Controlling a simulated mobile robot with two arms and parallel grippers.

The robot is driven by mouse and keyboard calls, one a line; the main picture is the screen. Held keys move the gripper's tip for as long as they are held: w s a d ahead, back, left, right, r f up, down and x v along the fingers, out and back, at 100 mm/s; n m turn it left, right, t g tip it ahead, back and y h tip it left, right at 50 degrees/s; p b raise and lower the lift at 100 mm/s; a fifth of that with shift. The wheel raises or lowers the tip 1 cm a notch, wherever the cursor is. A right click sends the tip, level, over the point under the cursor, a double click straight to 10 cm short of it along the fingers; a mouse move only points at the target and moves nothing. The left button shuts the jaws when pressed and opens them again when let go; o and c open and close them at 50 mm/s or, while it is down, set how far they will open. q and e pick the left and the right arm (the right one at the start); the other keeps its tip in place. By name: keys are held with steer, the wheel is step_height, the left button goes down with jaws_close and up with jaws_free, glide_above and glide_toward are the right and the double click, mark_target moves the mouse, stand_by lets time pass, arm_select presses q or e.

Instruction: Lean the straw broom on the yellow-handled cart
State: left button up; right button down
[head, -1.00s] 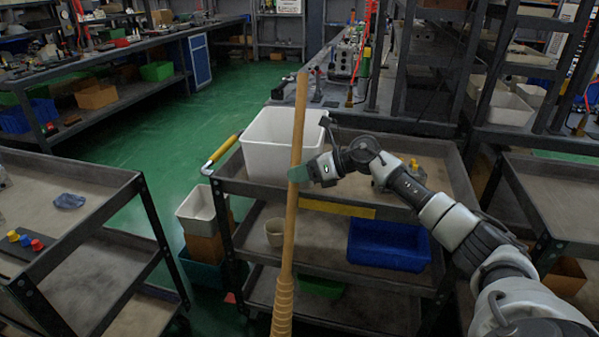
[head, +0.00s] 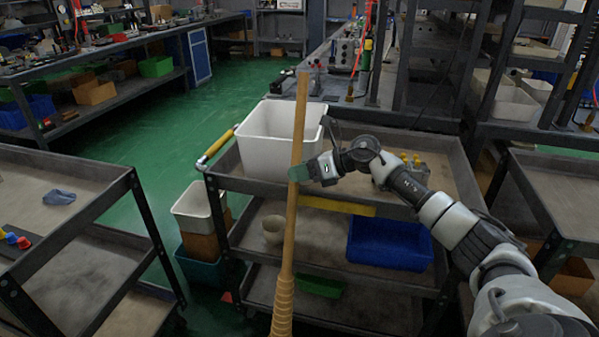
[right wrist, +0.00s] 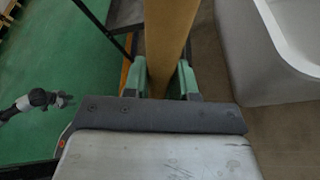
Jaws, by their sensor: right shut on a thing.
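The straw broom (head: 288,250) stands nearly upright in front of the yellow-handled cart, its top leaning slightly right. Its lower end is cut off by the frame edge. My right gripper (head: 297,173) is shut on the wooden handle, which also shows between the green fingers in the right wrist view (right wrist: 166,50). The yellow-handled cart (head: 265,190) is a dark tiered trolley with its yellow handle (head: 217,147) at the left end. I cannot tell whether the broom touches the cart. What looks like my left gripper (right wrist: 62,100) is small at the left of the right wrist view.
A white bin (head: 265,165) and a metal part with yellow knobs (head: 402,166) sit on the cart top. A blue bin (head: 390,245) and a cup are on the shelf below. Other carts stand left (head: 70,235) and right. Green floor is open at the back left.

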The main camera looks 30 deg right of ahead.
steer(key=shift+f, duration=0.15)
steer(key=c, duration=0.8)
jaws_free()
steer(key=shift+f, duration=0.1)
steer(key=v, duration=0.9)
steer(key=shift+s+d+b, duration=0.1)
steer(key=shift+d+b, duration=0.05)
steer(key=shift+b, duration=0.2)
arm_select(q)
steer(key=shift+w+r, duration=0.15)
steer(key=shift+r, duration=0.95)
arm_select(e)
steer(key=shift+v, duration=0.8)
arm_select(q)
steer(key=shift+w, duration=0.25)
